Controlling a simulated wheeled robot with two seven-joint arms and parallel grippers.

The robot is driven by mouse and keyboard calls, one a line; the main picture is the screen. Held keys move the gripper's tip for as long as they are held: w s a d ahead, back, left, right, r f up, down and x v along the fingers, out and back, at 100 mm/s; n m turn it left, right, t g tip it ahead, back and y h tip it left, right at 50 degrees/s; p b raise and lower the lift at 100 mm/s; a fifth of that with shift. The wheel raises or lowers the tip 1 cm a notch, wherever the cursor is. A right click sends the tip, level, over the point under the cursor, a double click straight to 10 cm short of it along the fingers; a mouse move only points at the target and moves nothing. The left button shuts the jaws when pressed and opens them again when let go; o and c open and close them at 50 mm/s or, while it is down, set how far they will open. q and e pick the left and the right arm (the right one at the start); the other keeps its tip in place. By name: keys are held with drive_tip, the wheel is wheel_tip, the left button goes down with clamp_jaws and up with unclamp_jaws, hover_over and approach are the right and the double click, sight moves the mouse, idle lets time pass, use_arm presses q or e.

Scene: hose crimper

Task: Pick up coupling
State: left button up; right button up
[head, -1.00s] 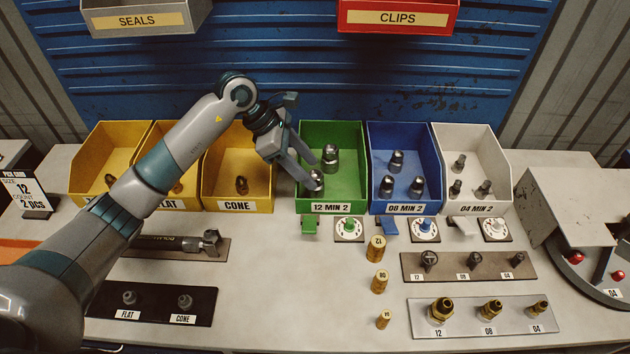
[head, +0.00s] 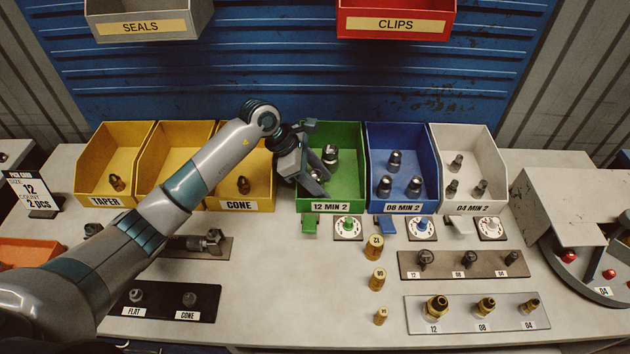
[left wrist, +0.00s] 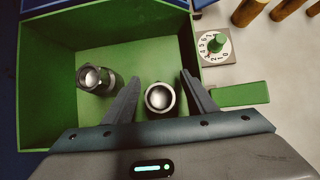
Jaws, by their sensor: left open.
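Two dark metal couplings stand in the green bin (head: 345,185) labelled 12 MIN 2. In the head view the rear coupling (head: 330,154) shows clearly; the front one is mostly hidden by my left gripper (head: 312,184), which reaches into the bin from the left. In the left wrist view my left gripper (left wrist: 158,95) is open, with one coupling (left wrist: 160,98) between its fingers and a gap on each side. The other coupling (left wrist: 95,79) stands outside the left finger. My right gripper is not in view.
The blue bin (head: 405,150) stands right of the green bin and the yellow CONE bin (head: 250,205) left of it. A dial (head: 348,227) and a green tab (head: 309,225) lie in front. A pick card (head: 34,192) reads size 12, count 2 pcs.

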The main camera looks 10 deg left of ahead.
use_arm(q)
drive_tip(key=shift+d+f, duration=0.25)
drive_tip(key=shift+f, duration=0.15)
drive_tip(key=shift+w, duration=0.1)
drive_tip(key=c, duration=1.2)
drive_tip(key=shift+r, duration=0.15)
